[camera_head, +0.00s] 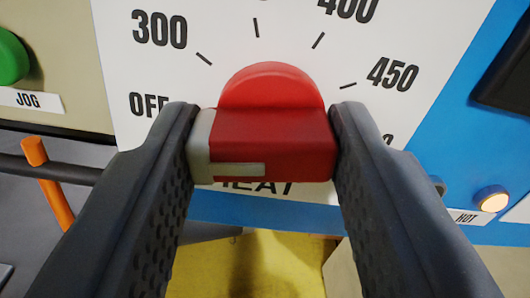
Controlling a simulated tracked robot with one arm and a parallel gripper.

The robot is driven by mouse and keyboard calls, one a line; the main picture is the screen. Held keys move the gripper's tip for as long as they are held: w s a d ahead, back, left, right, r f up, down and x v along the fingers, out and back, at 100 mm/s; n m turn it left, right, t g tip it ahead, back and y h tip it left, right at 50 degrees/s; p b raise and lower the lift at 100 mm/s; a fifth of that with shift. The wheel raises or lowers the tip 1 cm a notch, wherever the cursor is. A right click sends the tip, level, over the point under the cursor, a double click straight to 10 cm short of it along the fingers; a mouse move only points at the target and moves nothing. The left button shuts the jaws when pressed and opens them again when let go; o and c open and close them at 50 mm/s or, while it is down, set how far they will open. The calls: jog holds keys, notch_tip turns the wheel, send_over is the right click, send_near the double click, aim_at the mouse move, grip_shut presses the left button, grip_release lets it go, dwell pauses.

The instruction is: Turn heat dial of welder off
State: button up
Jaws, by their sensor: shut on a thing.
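The red heat dial (270,88) sits on a white scale plate (290,28) of the welder's front panel. The plate is marked OFF, 300, 400 and 450, with one more mark at the lower right partly hidden. My gripper (262,145) is shut on the dial's raised red grip bar, one finger on each side. A pale stripe on the bar is at its left end, beside the left finger and just right of the OFF mark. The HEAT label below is partly hidden by the bar.
A green JOG button (10,58) is at the upper left. An orange handle (48,183) is at the lower left. A lit HOT lamp (491,199) is on the blue panel at the right. Yellow floor (270,265) shows below.

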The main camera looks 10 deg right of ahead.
jog(key=shift+f, duration=0.2)
jog(key=o, duration=1)
jog(key=shift+w, duration=0.1)
jog(key=shift+r, duration=0.1)
jog(key=s, duration=1.4)
jog(key=shift+p, duration=0.35)
jog(key=s+r+g, duration=0.1)
jog(key=s+r, duration=0.2)
jog(key=r, duration=0.3)
jog(key=s+r+m, duration=0.1)
jog(key=s+r, duration=0.3)
jog(key=r, duration=0.2)
jog(key=s+r+m+g, duration=0.1)
jog(key=s+r, duration=0.3)
jog(key=r, duration=0.2)
jog(key=shift+s+a+r+g, duration=0.15)
jog(key=shift+a+r+g, duration=0.15)
jog(key=shift+a+r, duration=0.1)
